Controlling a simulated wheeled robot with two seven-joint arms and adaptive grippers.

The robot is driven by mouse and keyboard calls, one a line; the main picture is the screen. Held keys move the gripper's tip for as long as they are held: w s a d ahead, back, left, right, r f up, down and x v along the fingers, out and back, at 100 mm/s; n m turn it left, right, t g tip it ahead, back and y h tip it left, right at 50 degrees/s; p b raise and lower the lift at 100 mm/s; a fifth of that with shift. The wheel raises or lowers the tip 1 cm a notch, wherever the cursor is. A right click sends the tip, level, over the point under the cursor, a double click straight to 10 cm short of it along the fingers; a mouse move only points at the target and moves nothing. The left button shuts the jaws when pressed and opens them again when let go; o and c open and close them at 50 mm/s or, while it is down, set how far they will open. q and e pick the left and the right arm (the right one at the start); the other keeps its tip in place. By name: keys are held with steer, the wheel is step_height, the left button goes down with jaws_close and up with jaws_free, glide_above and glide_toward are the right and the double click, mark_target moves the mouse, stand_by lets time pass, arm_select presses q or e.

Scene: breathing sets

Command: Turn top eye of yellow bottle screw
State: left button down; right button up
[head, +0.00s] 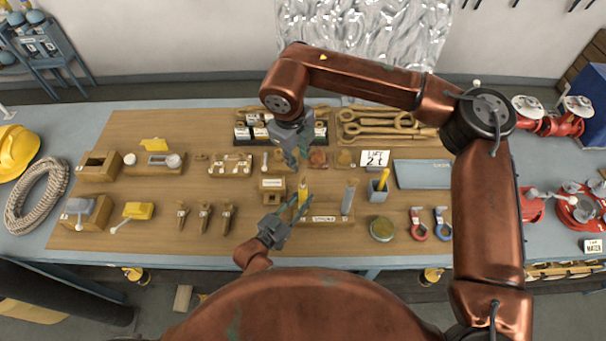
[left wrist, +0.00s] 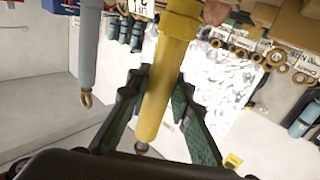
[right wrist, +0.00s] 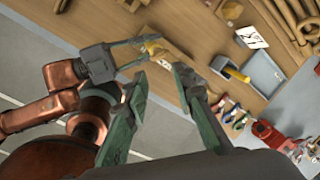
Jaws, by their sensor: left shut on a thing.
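The yellow bottle screw (head: 303,191) stands upright on a wooden stand (head: 325,219) at the front middle of the table. My left gripper (head: 290,212) is shut on its yellow body. In the left wrist view, the yellow body (left wrist: 176,45) runs between the fingers, with a small eye end (left wrist: 141,147) partly hidden near the gripper's base. My right gripper (head: 298,156) hangs above and behind the bottle screw, apart from it. In the right wrist view its fingers (right wrist: 160,70) are apart and empty, with the yellow bottle screw (right wrist: 153,47) beyond them.
A grey bottle screw (head: 349,198) stands beside the yellow one on the right. Wooden blocks (head: 272,190) stand close on the left.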

mark_target(303, 174)
steer(key=f+m, duration=0.3)
steer(key=m, duration=0.2)
steer(key=w+f+m+g, duration=0.1)
steer(key=f+m, duration=0.3)
steer(key=m, duration=0.2)
steer(key=w+d+f+m+y, duration=0.1)
steer(key=f+m, duration=0.3)
steer(key=m, duration=0.1)
steer(key=shift+d+m+g, duration=0.1)
steer(key=shift+m+g, duration=0.2)
steer(key=shift+g, duration=0.1)
jaws_close()
